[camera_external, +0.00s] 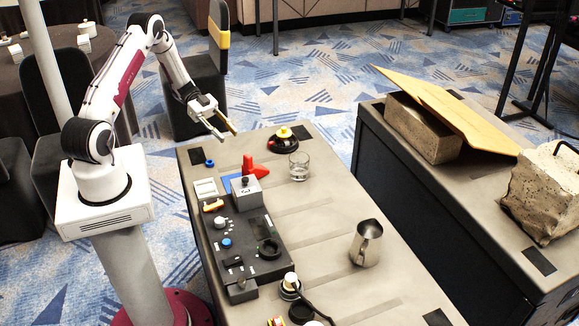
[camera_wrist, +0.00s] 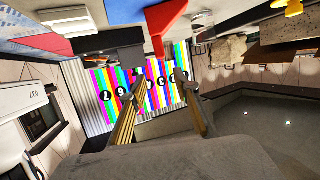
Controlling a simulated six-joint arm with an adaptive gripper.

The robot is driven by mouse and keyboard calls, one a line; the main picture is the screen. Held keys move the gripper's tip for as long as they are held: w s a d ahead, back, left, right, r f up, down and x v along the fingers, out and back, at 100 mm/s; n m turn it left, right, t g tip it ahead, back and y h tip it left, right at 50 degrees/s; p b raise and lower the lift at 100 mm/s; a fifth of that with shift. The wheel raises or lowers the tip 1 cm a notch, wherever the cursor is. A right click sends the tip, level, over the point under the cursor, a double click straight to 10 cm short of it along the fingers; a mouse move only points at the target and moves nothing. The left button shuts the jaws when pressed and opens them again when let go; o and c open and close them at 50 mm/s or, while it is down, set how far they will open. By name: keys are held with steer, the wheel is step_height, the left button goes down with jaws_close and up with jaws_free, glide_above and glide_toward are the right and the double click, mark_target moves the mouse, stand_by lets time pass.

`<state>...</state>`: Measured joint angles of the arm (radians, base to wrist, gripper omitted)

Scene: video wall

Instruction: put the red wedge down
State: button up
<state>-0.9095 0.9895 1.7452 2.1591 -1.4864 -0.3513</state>
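The red wedge (camera_external: 257,170) stands on the grey table behind a small grey box, close to a blue flat patch. In the wrist view the red wedge (camera_wrist: 166,20) shows at the top, beside a blue surface. My gripper (camera_external: 231,134) is above the table's far left part, apart from the wedge and up and left of it in the picture. In the wrist view my gripper (camera_wrist: 161,80) has its two fingers spread with nothing between them.
A black control panel (camera_external: 254,226) with knobs and the grey box (camera_external: 246,190) stand near the wedge. A glass (camera_external: 299,166), a red-and-yellow button (camera_external: 284,140) and a metal pitcher (camera_external: 366,244) stand to the right. The table's middle is mostly clear.

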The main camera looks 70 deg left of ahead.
stand_by(0.4)
steer(key=w+a+r+n+t+y, duration=0.2)
steer(key=w+r+t+y, duration=0.45)
steer(key=w+r, duration=0.75)
step_height(320, 180, up, 12)
steer(key=w+n+y, duration=0.1)
steer(key=n+y, duration=0.4)
steer(key=y, duration=0.4)
steer(key=s+d+r+n+g+y, duration=0.1)
steer(key=s+d+r+n, duration=0.1)
steer(key=s, duration=0.4)
steer(key=s+d+r+n+g+y, duration=0.1)
steer(key=s+d+r+n+y, duration=0.15)
steer(key=s, duration=0.45)
steer(key=s+d+f+n+g+h, duration=0.1)
steer(key=s+d+f+g+h, duration=0.1)
steer(key=s+d, duration=0.5)
steer(key=s+d+f+n+g+h, duration=0.1)
steer(key=s+d+f+g+h, duration=0.1)
steer(key=s+d, duration=0.6)
steer(key=s+f+h, duration=0.1)
steer(key=s+f, duration=0.1)
steer(key=s, duration=0.4)
steer(key=shift+s, duration=0.1)
